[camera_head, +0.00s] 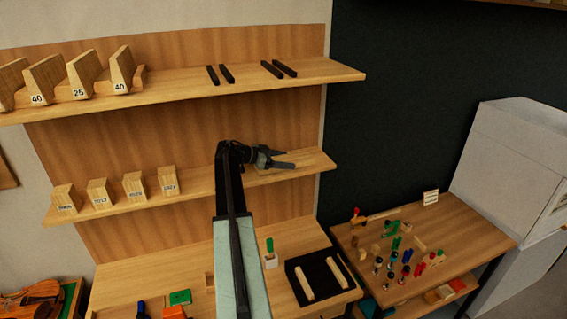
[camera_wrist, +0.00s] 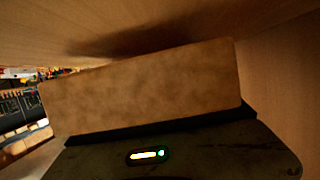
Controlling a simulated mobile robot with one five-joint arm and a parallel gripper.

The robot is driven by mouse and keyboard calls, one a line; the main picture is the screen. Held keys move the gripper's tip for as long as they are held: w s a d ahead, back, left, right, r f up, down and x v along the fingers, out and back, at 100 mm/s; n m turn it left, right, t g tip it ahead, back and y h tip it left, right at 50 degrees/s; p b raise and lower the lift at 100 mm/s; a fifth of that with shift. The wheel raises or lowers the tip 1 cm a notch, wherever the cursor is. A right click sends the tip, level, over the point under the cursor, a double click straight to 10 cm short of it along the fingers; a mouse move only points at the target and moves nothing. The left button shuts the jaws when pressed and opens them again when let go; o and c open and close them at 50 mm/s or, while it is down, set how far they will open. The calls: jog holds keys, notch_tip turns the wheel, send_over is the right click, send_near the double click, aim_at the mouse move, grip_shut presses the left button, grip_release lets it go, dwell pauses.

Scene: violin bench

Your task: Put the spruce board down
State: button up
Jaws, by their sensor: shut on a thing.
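My gripper (camera_head: 276,160) is at the right part of the middle shelf (camera_head: 307,160) in the head view, with its dark fingers pointing right. It is shut on a plain brown board, which I take to be the spruce board (camera_wrist: 140,88). In the wrist view the board's broad face fills the middle, slightly tilted, above the dark gripper body. The wood of a shelf spans the top of that view, close above the board. In the head view I cannot make out the board clearly at the gripper. Whether it touches the shelf is not clear.
Several labelled wooden blocks (camera_head: 134,186) stand at the left of the middle shelf. The upper shelf (camera_head: 190,85) holds larger numbered blocks and dark strips. Below are a bench with a black tray (camera_head: 318,277) and a side table (camera_head: 457,232) crowded with small tools.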

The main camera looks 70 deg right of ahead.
jog(key=o, duration=1.6)
jog(key=shift+s+a+f, duration=0.1)
jog(key=shift+f, duration=0.1)
jog(key=shift+w+a+r+p, duration=0.1)
jog(key=shift+w+r+p, duration=0.15)
jog(key=shift+r+p, duration=0.25)
jog(key=shift+w+a+r+p, duration=0.1)
jog(key=shift+w+r+p, duration=0.15)
jog(key=shift+r+p, duration=0.2)
jog(key=p+v, duration=0.3)
jog(key=v, duration=0.7)
jog(key=shift+w+a, duration=0.15)
jog(key=shift+a, duration=0.05)
jog(key=shift+w+a, duration=0.1)
jog(key=shift+w, duration=0.1)
